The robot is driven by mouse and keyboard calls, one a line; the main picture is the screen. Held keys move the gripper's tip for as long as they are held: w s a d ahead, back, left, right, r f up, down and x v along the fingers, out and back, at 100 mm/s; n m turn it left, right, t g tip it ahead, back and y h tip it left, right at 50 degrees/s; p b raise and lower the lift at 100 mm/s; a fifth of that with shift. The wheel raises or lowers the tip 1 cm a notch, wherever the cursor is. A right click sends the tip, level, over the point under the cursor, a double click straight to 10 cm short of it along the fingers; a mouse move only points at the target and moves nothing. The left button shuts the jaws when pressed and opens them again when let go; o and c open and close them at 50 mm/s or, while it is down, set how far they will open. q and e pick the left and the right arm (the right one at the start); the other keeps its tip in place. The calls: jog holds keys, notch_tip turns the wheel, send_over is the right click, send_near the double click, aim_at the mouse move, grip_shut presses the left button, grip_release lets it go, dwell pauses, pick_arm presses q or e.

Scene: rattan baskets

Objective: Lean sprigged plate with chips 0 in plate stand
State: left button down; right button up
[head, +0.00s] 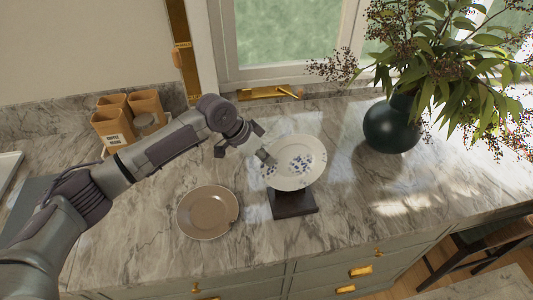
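The white plate with blue sprigs (308,150) stands tilted back over the dark plate stand (294,203) and appears to lean in it. The plate hides the upper part of the stand. My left gripper (239,140) is just left of the plate, with its fingers spread and nothing between them. It looks apart from the plate. A small grey piece overlaps the plate's left rim, and I cannot tell what it belongs to. My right gripper is not in view.
A beige plate (207,212) lies flat on the marble counter (350,225), left of the stand. A dark green vase (391,127) with leafy branches stands at the right. Orange-brown canisters (113,130) stand at the back left. Counter between stand and vase is clear.

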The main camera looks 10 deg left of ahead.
pick_arm(q)
notch_tip(320, 180, down, 5)
jog(key=shift+r+b, duration=0.2)
jog(key=shift+b, duration=0.75)
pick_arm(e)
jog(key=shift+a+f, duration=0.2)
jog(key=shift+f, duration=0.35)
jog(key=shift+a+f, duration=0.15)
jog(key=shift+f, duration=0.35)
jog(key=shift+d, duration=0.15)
pick_arm(q)
jog(key=c, duration=1.2)
grip_release()
jog(key=shift+c, duration=0.2)
jog(key=v, duration=1.2)
